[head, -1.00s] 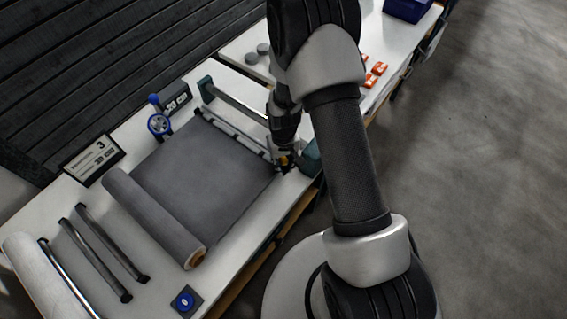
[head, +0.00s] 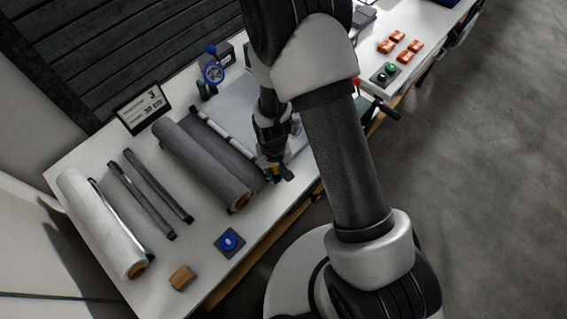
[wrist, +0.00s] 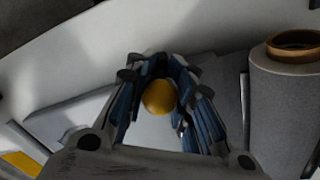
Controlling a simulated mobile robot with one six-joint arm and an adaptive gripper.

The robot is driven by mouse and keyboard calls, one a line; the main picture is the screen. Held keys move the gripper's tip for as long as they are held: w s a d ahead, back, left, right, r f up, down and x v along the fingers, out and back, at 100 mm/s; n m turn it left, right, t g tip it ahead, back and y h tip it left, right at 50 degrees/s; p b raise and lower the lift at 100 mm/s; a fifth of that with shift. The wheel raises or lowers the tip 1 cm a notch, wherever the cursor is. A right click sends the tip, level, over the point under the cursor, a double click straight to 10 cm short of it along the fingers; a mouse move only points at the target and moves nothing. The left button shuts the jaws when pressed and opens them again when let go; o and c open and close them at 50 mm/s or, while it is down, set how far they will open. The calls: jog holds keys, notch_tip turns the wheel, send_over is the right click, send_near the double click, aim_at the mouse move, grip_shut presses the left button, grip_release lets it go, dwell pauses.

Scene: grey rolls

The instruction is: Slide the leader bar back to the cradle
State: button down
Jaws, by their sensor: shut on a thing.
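The leader bar (head: 222,138) is a thin light bar with dark clips, lying across the front of a short grey sheet (head: 215,148). The sheet runs from a large grey roll (head: 200,166), which also shows at the right of the wrist view (wrist: 290,110). My gripper (head: 277,174) is at the bar's near end, shut on its yellow knob (wrist: 158,97). The knob sits between the blue-padded fingers in the wrist view. The bar is close to the roll and roughly parallel to it. I cannot make out a separate cradle; the roll hides what is under it.
A white roll (head: 100,222) and two dark bars (head: 140,198) lie to the left. A blue button (head: 229,242) and a wooden block (head: 183,277) are near the front edge. A sign (head: 142,107) and blue handwheel (head: 214,73) stand behind. The table right of the bar is partly hidden by my arm.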

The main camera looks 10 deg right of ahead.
jog(key=shift+s+a, duration=0.45)
jog(key=shift+a, duration=0.15)
jog(key=c, duration=1.3)
grip_release()
notch_tip(320, 180, up, 12)
